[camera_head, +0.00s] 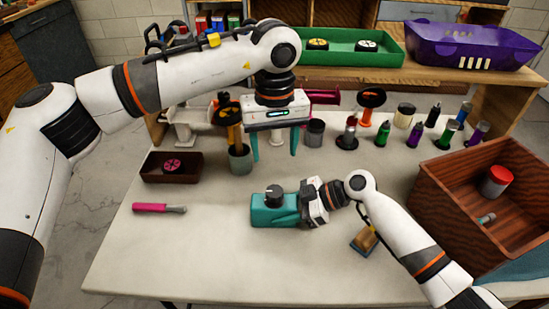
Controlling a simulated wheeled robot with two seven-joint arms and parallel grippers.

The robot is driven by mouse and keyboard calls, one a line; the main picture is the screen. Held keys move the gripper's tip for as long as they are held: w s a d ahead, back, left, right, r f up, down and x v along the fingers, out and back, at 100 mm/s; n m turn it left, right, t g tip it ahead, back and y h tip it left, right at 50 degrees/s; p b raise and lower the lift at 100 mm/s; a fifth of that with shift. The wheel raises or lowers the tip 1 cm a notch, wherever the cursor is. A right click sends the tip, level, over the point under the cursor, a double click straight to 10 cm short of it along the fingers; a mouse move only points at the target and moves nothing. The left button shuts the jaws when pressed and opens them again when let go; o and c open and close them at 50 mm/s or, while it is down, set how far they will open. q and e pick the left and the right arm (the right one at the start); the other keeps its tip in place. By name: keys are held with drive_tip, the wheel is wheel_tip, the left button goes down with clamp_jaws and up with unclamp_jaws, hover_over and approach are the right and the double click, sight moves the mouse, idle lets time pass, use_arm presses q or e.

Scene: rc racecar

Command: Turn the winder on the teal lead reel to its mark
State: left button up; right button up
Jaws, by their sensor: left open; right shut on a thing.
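The teal lead reel (265,214) sits on the pale workbench near its middle. A dark round knob, seemingly the winder (273,192), stands on its top; its mark is too small to make out. My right gripper (303,207) is shut on the reel's right side. Its fingertips are hard to tell from the teal body. My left gripper (274,155) is open and empty, with its two teal fingers pointing down. It is above and behind the reel in the picture, apart from the winder.
A brown tray (185,174) with a pink wheel and a pink-handled tool (158,208) lie to the left. A grey cup (240,163) stands near my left gripper. Several bottles and a wooden crate (450,205) are on the right. The bench's front is clear.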

idle(0.3)
drive_tip(key=o, duration=1)
drive_tip(key=v, duration=1.2)
